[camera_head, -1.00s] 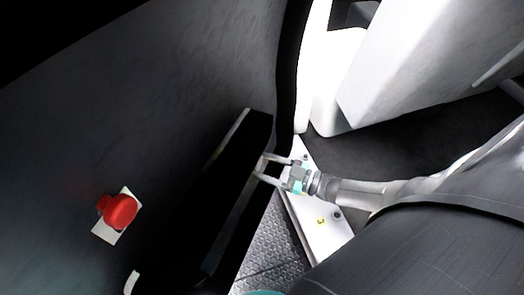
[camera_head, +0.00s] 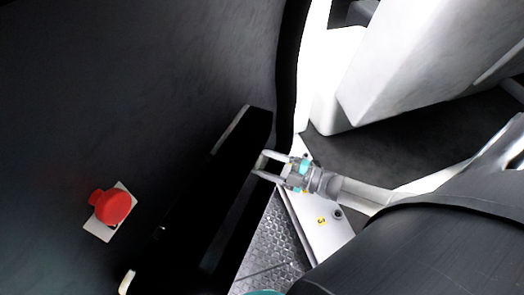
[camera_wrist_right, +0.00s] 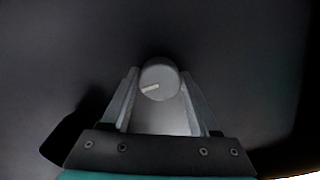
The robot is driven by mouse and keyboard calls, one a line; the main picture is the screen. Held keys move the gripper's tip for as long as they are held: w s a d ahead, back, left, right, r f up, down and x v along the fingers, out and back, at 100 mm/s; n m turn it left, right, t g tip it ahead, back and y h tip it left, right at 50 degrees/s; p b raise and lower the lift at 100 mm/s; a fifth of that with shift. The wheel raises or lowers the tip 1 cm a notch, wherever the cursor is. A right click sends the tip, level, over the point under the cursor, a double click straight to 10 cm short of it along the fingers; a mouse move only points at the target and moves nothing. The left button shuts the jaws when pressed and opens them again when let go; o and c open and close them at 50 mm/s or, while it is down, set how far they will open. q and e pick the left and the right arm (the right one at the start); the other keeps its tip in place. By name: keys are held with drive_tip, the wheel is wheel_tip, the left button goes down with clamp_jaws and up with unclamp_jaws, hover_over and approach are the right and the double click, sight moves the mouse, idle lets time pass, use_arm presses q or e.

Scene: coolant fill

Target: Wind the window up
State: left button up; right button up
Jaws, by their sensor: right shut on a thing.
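My right gripper (camera_head: 262,163) comes in from the right in the head view, its fingers at the black armrest (camera_head: 228,150) of the dark door panel. In the right wrist view my right gripper (camera_wrist_right: 158,90) is shut on a round grey knob (camera_wrist_right: 160,76) with a short pale mark on its face. The knob sits between the fingertips, in front of a dark surface. Whether a crank arm is attached to it cannot be seen. The window glass is not in view. My left gripper is not in view.
A red knob (camera_head: 112,206) on a pale plate sits on the door panel at lower left. A white seat-like block (camera_head: 400,65) stands at upper right. A white sill (camera_head: 318,228) and a textured metal step (camera_head: 272,245) lie below my right gripper.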

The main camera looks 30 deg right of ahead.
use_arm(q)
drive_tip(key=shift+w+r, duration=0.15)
use_arm(e)
drive_tip(key=shift+n, duration=0.5)
drive_tip(key=o, duration=1.4)
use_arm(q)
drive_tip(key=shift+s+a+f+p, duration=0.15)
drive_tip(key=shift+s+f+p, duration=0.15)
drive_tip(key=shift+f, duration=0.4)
use_arm(e)
drive_tip(key=v, duration=1.5)
drive_tip(key=shift+s+r, duration=0.1)
drive_tip(key=shift+s, duration=0.05)
